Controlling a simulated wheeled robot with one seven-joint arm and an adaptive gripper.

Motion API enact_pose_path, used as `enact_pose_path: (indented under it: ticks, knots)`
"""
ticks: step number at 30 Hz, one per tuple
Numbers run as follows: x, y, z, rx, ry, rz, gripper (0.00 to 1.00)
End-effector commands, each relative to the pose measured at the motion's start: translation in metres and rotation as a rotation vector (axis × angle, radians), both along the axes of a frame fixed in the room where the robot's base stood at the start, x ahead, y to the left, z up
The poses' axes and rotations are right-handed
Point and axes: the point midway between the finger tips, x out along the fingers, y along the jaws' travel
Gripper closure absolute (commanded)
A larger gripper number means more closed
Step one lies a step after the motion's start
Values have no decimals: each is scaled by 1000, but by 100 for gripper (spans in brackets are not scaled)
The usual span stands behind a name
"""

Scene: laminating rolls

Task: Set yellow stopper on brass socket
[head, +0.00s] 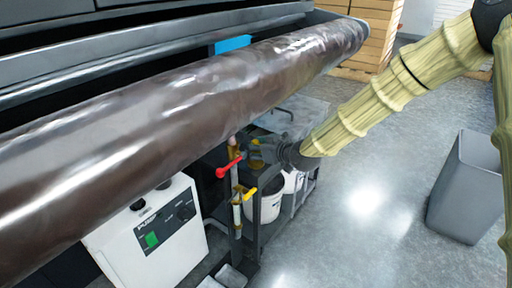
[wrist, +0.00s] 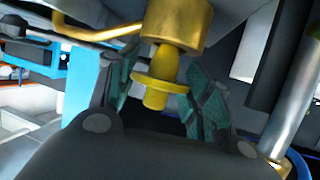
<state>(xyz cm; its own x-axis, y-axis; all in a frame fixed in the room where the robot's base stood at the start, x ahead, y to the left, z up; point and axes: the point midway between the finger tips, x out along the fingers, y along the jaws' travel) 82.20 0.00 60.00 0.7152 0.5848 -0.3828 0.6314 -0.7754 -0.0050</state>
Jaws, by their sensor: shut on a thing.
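The yellow stopper (wrist: 160,84) has a round flange and a short stub, and sits between the teal finger pads of my gripper (wrist: 163,92) in the wrist view. My gripper is shut on it. The brass socket (wrist: 180,22) is a wide cylinder right above the stopper. The stopper's upper end meets the socket's underside in the picture; I cannot tell whether it is inside or just in front. In the head view my gripper (head: 264,150) is under the large roll, beside a pipe, and the stopper is too small to make out surely.
A dark glossy roll (head: 180,105) spans above. A red valve handle (head: 229,166) and a yellow one (head: 246,194) stick out from the pipe close to my gripper. A white bucket (head: 265,207) stands below. A grey bin (head: 465,190) is at right; the floor between is clear.

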Motion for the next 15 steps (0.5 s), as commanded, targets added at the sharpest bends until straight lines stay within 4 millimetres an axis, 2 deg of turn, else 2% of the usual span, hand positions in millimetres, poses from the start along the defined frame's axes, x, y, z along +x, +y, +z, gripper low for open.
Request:
enact_pose_path:
  ticks: [2, 3, 6, 15]
  knots:
    - [0, 0, -2, 0, 0, 0, 78]
    - [0, 0, -1, 0, 0, 0, 43]
    - [0, 0, -1, 0, 0, 0, 29]
    - [0, 0, -1, 0, 0, 0, 29]
